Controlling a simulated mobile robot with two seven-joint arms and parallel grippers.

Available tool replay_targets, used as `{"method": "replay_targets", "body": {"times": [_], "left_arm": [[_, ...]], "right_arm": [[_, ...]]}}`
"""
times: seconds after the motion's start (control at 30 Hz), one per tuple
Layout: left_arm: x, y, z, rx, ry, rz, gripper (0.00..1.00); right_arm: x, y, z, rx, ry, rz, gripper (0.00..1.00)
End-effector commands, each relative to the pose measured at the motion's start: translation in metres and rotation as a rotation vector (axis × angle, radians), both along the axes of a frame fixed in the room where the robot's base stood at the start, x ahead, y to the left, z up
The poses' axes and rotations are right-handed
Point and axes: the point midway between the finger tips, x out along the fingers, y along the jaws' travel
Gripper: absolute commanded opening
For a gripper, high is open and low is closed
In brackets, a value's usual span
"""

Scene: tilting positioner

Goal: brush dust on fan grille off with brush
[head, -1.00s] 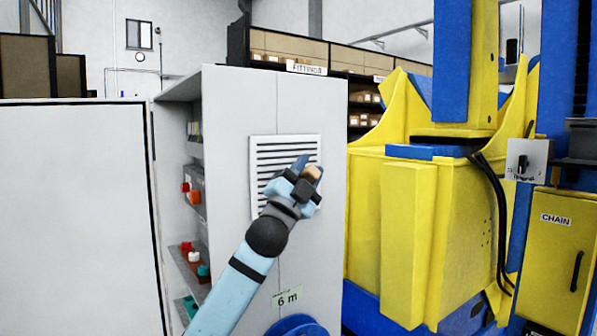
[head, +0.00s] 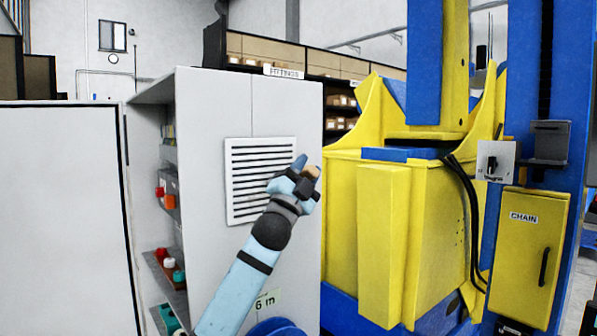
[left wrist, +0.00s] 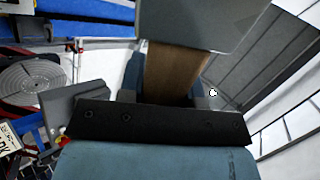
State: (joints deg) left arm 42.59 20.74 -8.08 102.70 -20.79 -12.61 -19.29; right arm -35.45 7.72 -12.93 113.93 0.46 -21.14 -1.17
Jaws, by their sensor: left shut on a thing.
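The fan grille (head: 258,172) is a white slatted panel on the side of the grey cabinet in the head view. My left gripper (head: 301,178) is in front of the grille's right edge and covers a little of it. It is shut on the brush, whose tan wooden part (left wrist: 175,78) shows between the fingers in the left wrist view. A small tan piece of the brush (head: 313,172) also shows in the head view. The bristles are hidden or cannot be made out. Dust on the grille is too small to tell. My right gripper is not in view.
Left of the grille is an open shelf side with red and teal items (head: 166,262). A large yellow and blue machine (head: 395,230) stands close on the right, with a yellow CHAIN box (head: 526,255). A white panel (head: 60,215) fills the left.

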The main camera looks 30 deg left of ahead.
Motion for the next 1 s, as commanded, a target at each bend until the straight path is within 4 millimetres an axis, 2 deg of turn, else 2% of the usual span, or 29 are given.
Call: {"method": "replay_targets", "body": {"times": [0.23, 0.63, 1.0], "left_arm": [[0.015, -0.007, 0.000, 0.000, -0.001, 0.001, 0.08], [0.014, -0.009, 0.000, 0.001, -0.001, 0.000, 0.08], [0.002, -0.040, 0.000, -0.001, -0.001, -0.001, 0.08]], "right_arm": [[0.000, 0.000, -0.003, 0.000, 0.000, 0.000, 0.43], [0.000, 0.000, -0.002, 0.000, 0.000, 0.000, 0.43], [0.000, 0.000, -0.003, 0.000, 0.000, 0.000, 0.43]]}}
